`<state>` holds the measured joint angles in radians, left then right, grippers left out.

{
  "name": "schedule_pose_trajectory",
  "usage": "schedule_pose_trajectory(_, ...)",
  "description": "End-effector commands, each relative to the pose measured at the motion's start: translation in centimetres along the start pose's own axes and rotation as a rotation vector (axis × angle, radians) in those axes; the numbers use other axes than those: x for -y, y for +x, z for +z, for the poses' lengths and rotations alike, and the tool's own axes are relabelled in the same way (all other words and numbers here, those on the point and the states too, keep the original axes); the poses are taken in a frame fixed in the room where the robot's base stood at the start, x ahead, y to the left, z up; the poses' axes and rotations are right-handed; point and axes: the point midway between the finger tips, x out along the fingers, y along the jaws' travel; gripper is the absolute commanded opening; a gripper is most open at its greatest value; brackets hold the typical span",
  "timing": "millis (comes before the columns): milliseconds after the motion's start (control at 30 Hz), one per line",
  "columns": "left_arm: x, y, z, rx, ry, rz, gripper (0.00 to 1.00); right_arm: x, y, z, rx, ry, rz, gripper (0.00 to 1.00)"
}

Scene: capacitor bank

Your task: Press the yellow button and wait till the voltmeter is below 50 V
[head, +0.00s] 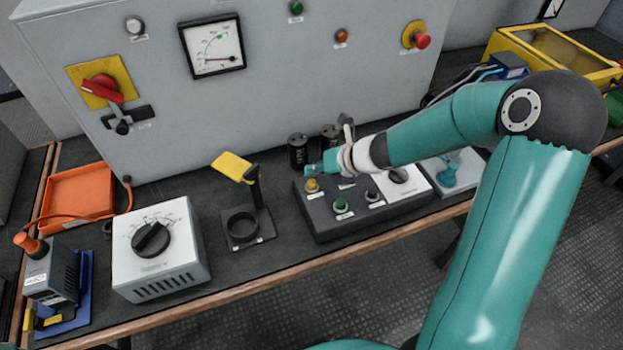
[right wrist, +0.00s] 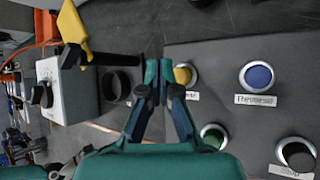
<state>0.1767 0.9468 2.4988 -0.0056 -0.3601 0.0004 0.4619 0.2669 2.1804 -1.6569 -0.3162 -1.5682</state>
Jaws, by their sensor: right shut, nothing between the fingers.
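The yellow button (head: 312,185) is at the left end of the dark control box (head: 325,224). It also shows in the right wrist view (right wrist: 183,75), partly covered by a finger. My right gripper (head: 316,170) is shut and empty, its tips close to the yellow button. In the right wrist view the tips (right wrist: 159,68) appear just left of the button; I cannot tell whether they touch it. The voltmeter (head: 213,46) is on the grey cabinet front; its needle points right, but the value is too small to read. My left gripper is out of view.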

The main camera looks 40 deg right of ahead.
Motion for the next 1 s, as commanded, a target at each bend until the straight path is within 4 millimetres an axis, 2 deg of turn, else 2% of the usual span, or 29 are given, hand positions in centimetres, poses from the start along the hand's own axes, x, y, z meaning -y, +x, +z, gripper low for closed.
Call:
schedule_pose_trajectory(33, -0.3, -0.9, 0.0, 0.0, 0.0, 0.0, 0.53, -0.5, -0.7, 0.6, 0.001, -0.001, 0.0, 0.0)
schedule_pose_trajectory(100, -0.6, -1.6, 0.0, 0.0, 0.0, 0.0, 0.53, -0.9, -1.3, 0.9, 0.001, -0.001, 0.0, 0.0)
schedule_pose_trajectory(367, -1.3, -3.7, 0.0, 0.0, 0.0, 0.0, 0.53, -2.1, -2.9, 2.1, 0.001, -0.001, 0.0, 0.0)
schedule_pose_trajectory(1000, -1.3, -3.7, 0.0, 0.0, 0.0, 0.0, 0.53, -2.1, -2.9, 2.1, 0.0, 0.0, 0.0, 0.0)
